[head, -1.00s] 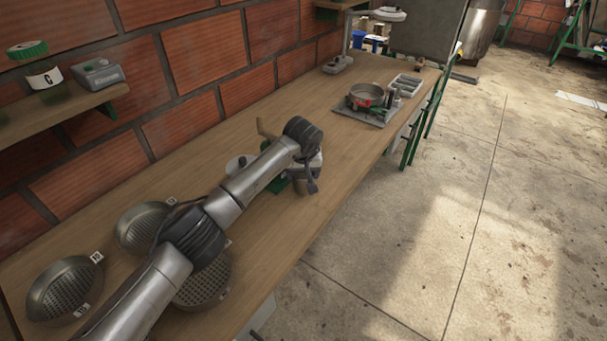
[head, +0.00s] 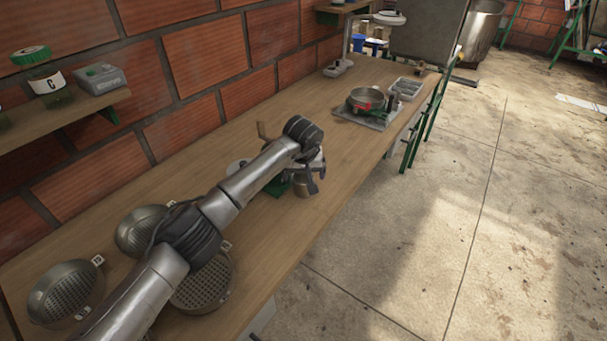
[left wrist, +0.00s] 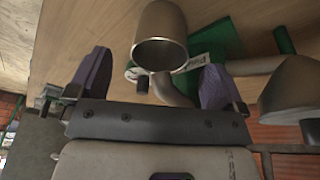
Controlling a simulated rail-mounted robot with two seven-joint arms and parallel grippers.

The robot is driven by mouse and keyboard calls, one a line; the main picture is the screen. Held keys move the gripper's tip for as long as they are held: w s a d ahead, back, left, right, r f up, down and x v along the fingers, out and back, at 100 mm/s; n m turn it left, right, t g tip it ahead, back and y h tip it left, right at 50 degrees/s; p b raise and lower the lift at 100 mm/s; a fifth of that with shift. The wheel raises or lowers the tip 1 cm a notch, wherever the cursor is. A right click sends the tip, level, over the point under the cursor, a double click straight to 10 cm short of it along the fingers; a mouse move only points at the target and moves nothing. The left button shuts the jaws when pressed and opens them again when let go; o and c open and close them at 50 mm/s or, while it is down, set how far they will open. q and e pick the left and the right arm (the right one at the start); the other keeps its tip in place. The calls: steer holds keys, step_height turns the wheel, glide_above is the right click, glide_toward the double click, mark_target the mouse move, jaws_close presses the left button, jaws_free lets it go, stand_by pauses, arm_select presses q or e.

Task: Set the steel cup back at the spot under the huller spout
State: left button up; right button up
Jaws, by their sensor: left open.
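The steel cup (head: 302,188) stands on the wooden bench beside the huller's green base (head: 278,188), partly hidden by my left gripper (head: 314,178). In the left wrist view the cup (left wrist: 160,42) shows its open mouth. It lies ahead of and between the spread purple fingers of my left gripper (left wrist: 155,62), with visible gaps on both sides. The left gripper is open and holds nothing. A curved grey pipe, seemingly the huller spout (left wrist: 176,92), shows close to the cup's mouth. My left arm hides much of the huller in the head view. My right gripper is not in view.
Several perforated sieves (head: 66,290) lie on the near bench. A scale with a pan (head: 366,98) and a grey tray (head: 406,88) stand farther along. A wall shelf (head: 60,118) holds a jar. The bench between huller and scale is clear.

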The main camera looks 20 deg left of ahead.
arm_select(q)
steer(key=p+v, duration=0.2)
steer(key=v, duration=1)
steer(key=shift+p, duration=0.4)
